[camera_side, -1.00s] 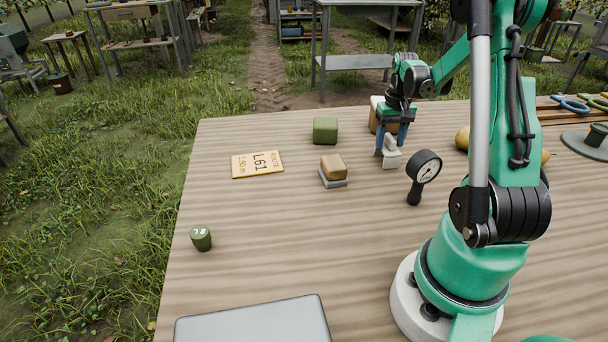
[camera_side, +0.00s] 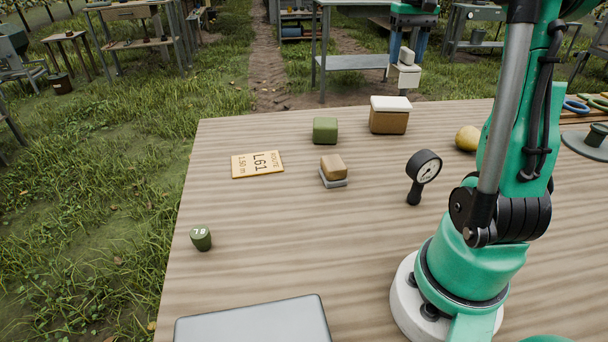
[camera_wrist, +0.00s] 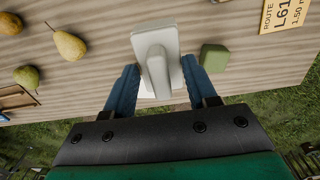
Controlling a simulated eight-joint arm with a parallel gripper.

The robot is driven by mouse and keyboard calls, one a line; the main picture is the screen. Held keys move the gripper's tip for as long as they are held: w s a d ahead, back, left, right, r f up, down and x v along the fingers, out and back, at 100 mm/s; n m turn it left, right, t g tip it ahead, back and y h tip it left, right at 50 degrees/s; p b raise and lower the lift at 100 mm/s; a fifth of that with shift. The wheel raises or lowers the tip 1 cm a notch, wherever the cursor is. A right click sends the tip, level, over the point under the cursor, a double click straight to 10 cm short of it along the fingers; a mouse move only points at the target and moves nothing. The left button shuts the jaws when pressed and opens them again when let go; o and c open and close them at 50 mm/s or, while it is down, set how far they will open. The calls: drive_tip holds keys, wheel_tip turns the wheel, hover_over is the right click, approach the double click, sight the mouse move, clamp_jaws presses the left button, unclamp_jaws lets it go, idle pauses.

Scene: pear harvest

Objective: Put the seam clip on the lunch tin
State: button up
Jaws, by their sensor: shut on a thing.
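My gripper (camera_side: 406,54) is shut on a pale grey piece with an upright grip and a flat base, which I take to be the seam clip (camera_side: 404,76). It hangs base down, well above the far edge of the table. In the wrist view the clip (camera_wrist: 156,60) sits between the two blue fingers. A flat silver-grey box, likely the lunch tin (camera_side: 255,322), lies at the table's near edge, cut off by the frame. It is far from my gripper and not in the wrist view.

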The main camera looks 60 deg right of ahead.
drive_tip(key=w+a+r+n, duration=0.2)
drive_tip(key=w+a+n, duration=0.3)
drive_tip(key=a, duration=0.8)
drive_tip(key=w+a+r+n, duration=0.25)
drive_tip(key=w+a, duration=0.35)
drive_tip(key=a, duration=0.7)
wheel_tip(320, 180, up, 2)
drive_tip(key=n, duration=1.1)
hover_over(244, 332)
drive_tip(key=s+a, duration=0.1)
drive_tip(key=s, duration=0.2)
drive_tip(key=f, duration=1.8)
drive_tip(key=shift+w+a+f, duration=0.15)
drive_tip(key=shift+w+f, duration=0.1)
drive_tip(key=shift+f, duration=0.1)
drive_tip(key=shift+f, duration=0.15)
drive_tip(key=o, duration=1.2)
drive_tip(key=shift+o, duration=0.2)
